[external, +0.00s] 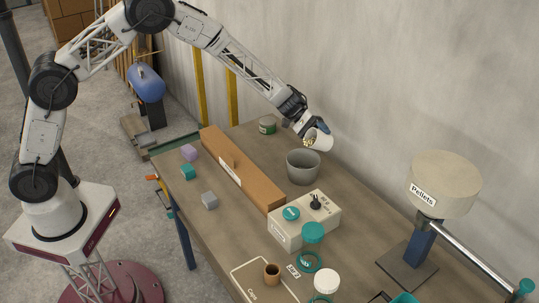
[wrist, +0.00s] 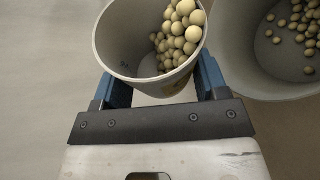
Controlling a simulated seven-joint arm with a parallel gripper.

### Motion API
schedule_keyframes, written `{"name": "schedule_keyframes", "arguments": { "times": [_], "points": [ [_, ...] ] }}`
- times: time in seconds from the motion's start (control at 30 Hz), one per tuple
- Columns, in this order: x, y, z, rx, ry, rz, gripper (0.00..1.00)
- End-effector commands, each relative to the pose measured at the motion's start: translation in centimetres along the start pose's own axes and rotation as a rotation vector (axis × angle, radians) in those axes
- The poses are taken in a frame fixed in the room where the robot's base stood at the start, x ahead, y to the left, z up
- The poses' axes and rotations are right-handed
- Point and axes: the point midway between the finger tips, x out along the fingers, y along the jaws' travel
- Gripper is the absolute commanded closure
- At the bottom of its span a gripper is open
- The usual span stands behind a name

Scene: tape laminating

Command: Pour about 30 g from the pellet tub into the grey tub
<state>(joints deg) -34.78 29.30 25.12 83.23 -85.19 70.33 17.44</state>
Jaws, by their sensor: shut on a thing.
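My gripper (external: 310,128) is shut on the pellet tub (external: 318,140), a small white tub held in the air and tilted above the grey tub. In the wrist view, the two blue fingers of my gripper (wrist: 161,90) clasp the pellet tub (wrist: 120,52) from either side. Tan round pellets (wrist: 181,33) are heaped against its right side. The grey tub (external: 303,168) stands on the table, just below the pellet tub. In the wrist view, the grey tub (wrist: 235,62) is at the right, with several pellets (wrist: 300,25) on its floor.
A long cardboard box (external: 240,168) lies left of the grey tub. A white control box (external: 303,222) stands in front of it. A hopper labelled Pellets (external: 443,180) stands at the right.

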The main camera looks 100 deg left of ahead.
Motion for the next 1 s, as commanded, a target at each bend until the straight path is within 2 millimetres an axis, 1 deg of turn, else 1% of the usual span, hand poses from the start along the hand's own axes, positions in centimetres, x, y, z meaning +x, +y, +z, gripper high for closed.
{"name": "schedule_keyframes", "arguments": {
  "times": [0.2, 0.5, 0.83, 1.0],
  "points": [
    [-0.2, 0.4, 0.1, -0.089, -0.012, -0.037, 0.59],
    [0.1, -0.4, -0.3, -0.231, -0.031, -0.096, 0.59],
    [0.0, 0.4, -0.3, -0.37, -0.051, -0.155, 0.59],
    [0.4, 0.3, -1.2, -0.446, -0.061, -0.187, 0.59]
  ]
}}
